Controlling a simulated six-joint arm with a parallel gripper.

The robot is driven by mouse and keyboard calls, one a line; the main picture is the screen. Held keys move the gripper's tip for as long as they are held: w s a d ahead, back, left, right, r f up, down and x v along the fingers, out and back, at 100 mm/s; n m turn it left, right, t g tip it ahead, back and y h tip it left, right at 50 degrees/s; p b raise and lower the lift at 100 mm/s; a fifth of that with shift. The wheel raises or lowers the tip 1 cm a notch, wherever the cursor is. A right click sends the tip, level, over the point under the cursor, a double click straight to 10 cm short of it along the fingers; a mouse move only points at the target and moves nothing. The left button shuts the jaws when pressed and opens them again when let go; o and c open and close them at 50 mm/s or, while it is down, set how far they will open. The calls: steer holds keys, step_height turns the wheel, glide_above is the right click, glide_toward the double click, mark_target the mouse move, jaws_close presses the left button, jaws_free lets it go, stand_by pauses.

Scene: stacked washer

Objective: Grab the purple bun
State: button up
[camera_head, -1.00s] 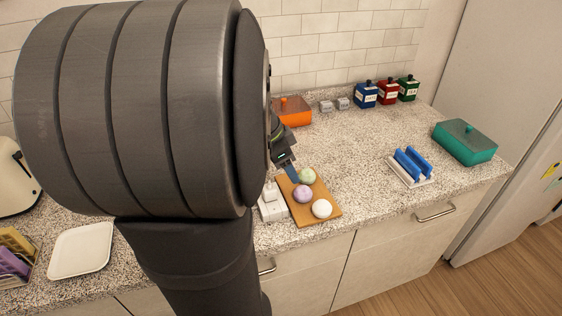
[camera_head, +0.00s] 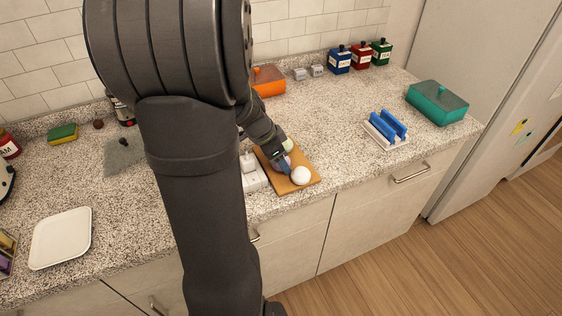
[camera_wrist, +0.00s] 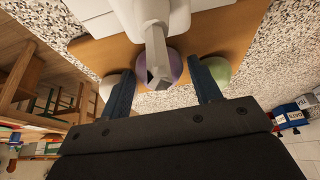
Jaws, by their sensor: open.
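The purple bun (camera_head: 288,160) sits on the wooden board (camera_head: 311,184), largely hidden by my gripper (camera_head: 283,166) in the head view. In the wrist view the purple bun (camera_wrist: 174,66) lies between the two blue fingers of my gripper (camera_wrist: 161,68), which are open and apart. A grey-white bar (camera_wrist: 157,50) of a white object covers part of the bun there. The white bun (camera_head: 300,176) is on the near side of the board, and the green bun (camera_head: 289,145) on the far side. The wrist view shows the green bun (camera_wrist: 217,71) just outside the right finger and the white bun (camera_wrist: 108,86) outside the left.
A white object (camera_head: 252,173) stands close against the board's left side. A white tray (camera_head: 60,238) lies at the left. A blue-and-white rack (camera_head: 387,129) and a teal box (camera_head: 437,102) stand to the right. The counter between board and rack is clear.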

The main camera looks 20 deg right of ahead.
steer(key=c, duration=0.8)
steer(key=shift+r, duration=0.1)
